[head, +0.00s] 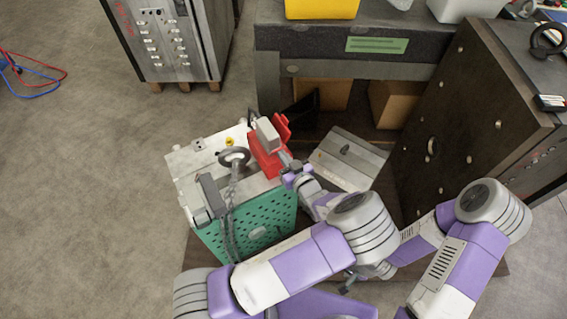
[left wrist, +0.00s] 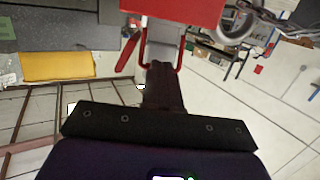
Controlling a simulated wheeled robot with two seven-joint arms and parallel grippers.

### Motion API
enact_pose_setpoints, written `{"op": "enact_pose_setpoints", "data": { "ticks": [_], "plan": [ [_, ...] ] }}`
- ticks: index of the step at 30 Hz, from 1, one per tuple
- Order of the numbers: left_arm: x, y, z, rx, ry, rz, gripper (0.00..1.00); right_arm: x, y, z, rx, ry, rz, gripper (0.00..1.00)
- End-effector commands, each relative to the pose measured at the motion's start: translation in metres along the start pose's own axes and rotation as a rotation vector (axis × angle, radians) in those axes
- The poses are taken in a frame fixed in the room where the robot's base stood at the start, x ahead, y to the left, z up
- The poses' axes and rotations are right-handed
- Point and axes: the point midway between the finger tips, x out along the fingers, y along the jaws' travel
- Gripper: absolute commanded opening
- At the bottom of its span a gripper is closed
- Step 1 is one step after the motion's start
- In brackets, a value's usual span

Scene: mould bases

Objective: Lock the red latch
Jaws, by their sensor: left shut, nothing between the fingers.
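The red latch (head: 266,161) sits on the top right edge of a mould base (head: 188,163) with a pale top and a green perforated side. A grey block stands on the latch, and a red upright piece rises beside it. My left gripper (head: 284,160) is shut and empty, with its tips close against the latch's right side; contact is unclear. In the left wrist view, the red body of the latch (left wrist: 190,8) fills the top edge, and a thin red bar hangs around the shut dark fingers (left wrist: 164,66).
A grey ring and chain (head: 234,158) lie on the mould base. A second grey mould base (head: 346,158) lies behind my left forearm. A dark workbench (head: 345,45) stands behind, a dark cabinet (head: 470,100) at the right, and a grey cabinet (head: 185,45) at the back left. Open floor lies left.

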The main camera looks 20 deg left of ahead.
Motion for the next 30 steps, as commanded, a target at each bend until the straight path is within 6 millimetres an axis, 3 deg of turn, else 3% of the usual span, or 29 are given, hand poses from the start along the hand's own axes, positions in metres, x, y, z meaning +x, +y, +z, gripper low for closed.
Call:
{"op": "enact_pose_setpoints", "data": {
  "ticks": [16,30],
  "plan": [
    [0.003,0.0,-0.005,-0.001,0.001,0.0,0.0,-0.003,-0.001,0.0,0.0,0.0,0.0,0.81],
    [-0.023,0.0,-0.007,0.0,0.0,0.001,0.0,-0.012,-0.004,0.001,0.0,0.0,0.0,0.81]
  ]
}}
